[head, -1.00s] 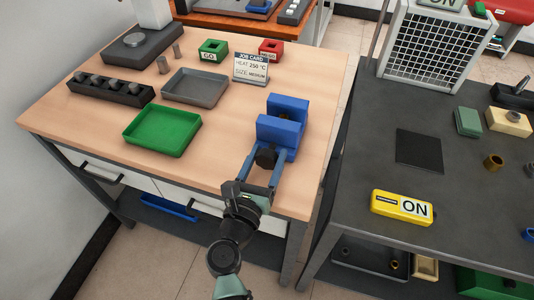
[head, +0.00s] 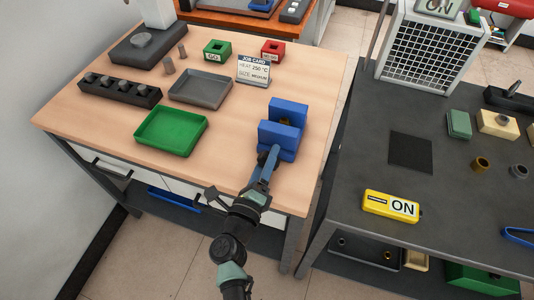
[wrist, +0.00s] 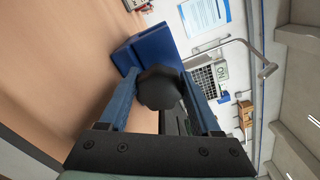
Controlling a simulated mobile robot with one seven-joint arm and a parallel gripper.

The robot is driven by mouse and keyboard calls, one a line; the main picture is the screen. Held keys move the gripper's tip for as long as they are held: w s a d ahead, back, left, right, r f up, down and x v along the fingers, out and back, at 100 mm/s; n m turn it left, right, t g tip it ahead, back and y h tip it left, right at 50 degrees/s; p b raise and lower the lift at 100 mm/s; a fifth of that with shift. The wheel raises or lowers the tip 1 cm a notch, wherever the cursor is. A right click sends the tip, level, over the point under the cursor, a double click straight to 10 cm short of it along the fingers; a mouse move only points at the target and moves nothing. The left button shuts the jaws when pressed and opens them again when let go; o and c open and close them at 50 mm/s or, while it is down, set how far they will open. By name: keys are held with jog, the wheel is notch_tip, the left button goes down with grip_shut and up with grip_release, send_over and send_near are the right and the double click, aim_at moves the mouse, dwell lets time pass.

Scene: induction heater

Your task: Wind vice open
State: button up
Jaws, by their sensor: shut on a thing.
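The blue vice (head: 281,135) stands at the front right of the wooden bench, its two jaw blocks apart with a small brownish thing (head: 286,121) between them. My gripper (head: 270,156) is at the vice's near side. In the wrist view the vice (wrist: 149,50) lies beyond the fingertips. The black knob of the vice (wrist: 160,88) sits between my two long blue-grey fingers (wrist: 156,92), which are shut on it. In the head view my fingers hide the knob.
A green tray (head: 143,138), a grey tray (head: 177,97) and a job card (head: 254,69) stand on the bench left of and behind the vice. The dark bench (head: 350,170) on the right bears a yellow ON box (head: 390,206). A gap separates the benches.

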jog(key=n+p, duration=0.2)
jog(key=n, duration=0.2)
jog(key=shift+n, duration=0.3)
jog(key=n+p, duration=0.2)
jog(key=n, duration=0.2)
jog(key=shift+f+n, duration=0.15)
jog(key=shift+n, duration=0.15)
jog(key=n+p, duration=0.1)
jog(key=n, duration=0.3)
jog(key=shift+f+n+p, duration=0.1)
jog(key=shift+n+p, duration=0.2)
jog(key=shift+f+n+p, duration=0.15)
jog(key=shift+n+p, duration=0.35)
jog(key=shift+n, duration=1.3)
jog(key=shift+d, duration=0.1)
jog(key=o, duration=1.3)
jog(key=shift+o, duration=0.2)
jog(key=v, duration=1.3)
jog(key=shift+p, duration=0.35)
